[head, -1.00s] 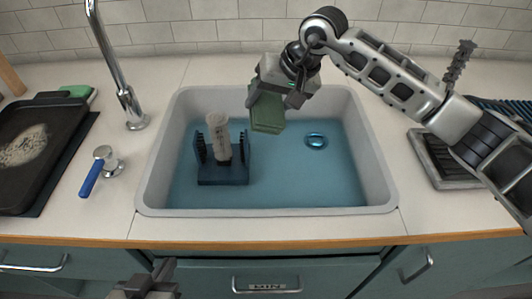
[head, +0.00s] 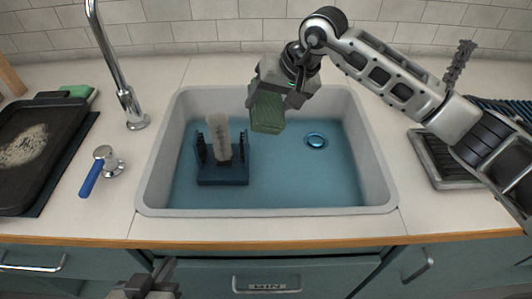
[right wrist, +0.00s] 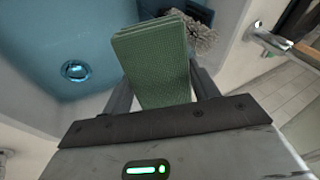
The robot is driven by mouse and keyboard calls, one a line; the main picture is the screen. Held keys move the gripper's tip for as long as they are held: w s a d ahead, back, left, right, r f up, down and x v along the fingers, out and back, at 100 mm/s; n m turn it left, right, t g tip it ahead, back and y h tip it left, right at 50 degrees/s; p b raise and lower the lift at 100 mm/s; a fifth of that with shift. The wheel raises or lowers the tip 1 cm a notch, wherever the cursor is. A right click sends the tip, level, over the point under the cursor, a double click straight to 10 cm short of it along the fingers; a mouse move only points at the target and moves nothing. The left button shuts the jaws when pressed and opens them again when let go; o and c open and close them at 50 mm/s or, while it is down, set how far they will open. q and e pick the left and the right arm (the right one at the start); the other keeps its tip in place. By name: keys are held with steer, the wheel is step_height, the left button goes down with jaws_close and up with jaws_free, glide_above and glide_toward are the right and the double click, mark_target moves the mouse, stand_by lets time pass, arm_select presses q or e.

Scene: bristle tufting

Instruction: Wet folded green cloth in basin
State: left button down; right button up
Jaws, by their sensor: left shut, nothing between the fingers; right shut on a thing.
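The folded green cloth (head: 267,113) hangs from my right gripper (head: 270,95), which is shut on it. In the right wrist view the cloth (right wrist: 155,62) shows its folded layers between the two fingers. The gripper holds it over the back middle of the basin (head: 388,190), which has a blue interior with a round drain (head: 316,141). I cannot tell whether the cloth touches any water. My left gripper (head: 143,287) is low at the bottom left, in front of the counter, shut and empty.
A dark blue rack (head: 223,175) with a pale brush (head: 227,140) stands in the basin's left part. A tap (head: 115,70) and a blue-handled lever (head: 92,178) are left of the basin. A black tray (head: 55,120) lies far left, a drying rack (head: 440,160) right.

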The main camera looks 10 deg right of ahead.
mark_target(263, 95)
steer(key=shift+r, duration=0.15)
steer(key=shift+r+p, duration=0.75)
steer(key=shift+r, duration=1.15)
